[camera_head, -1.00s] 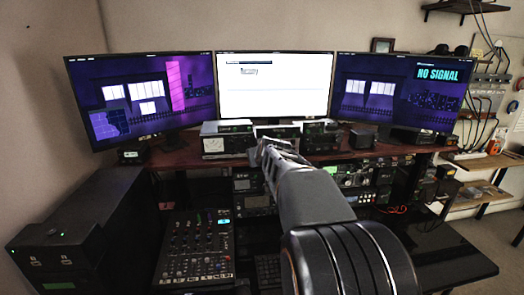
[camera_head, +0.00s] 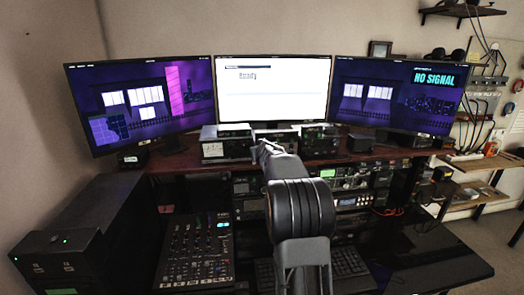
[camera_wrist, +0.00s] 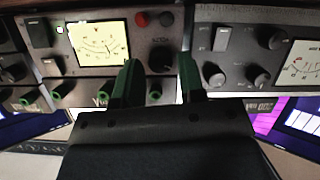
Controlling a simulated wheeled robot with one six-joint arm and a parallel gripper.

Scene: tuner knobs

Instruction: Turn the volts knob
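In the wrist view, a grey panel with a lit cream meter (camera_wrist: 98,42) fills the upper middle. A round black knob (camera_wrist: 160,58) on this panel shows between the fingertips of my gripper (camera_wrist: 159,76). The two green fingers are apart with nothing clearly held between them. I cannot tell whether they touch the knob.
A second panel (camera_wrist: 246,45) with several knobs sits right in the wrist view. Three monitors, the middle one white (camera_head: 272,90), stand behind the devices on the desk. A mixer (camera_head: 197,248) is lower left. A dark desk surface (camera_head: 432,262) lies lower right.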

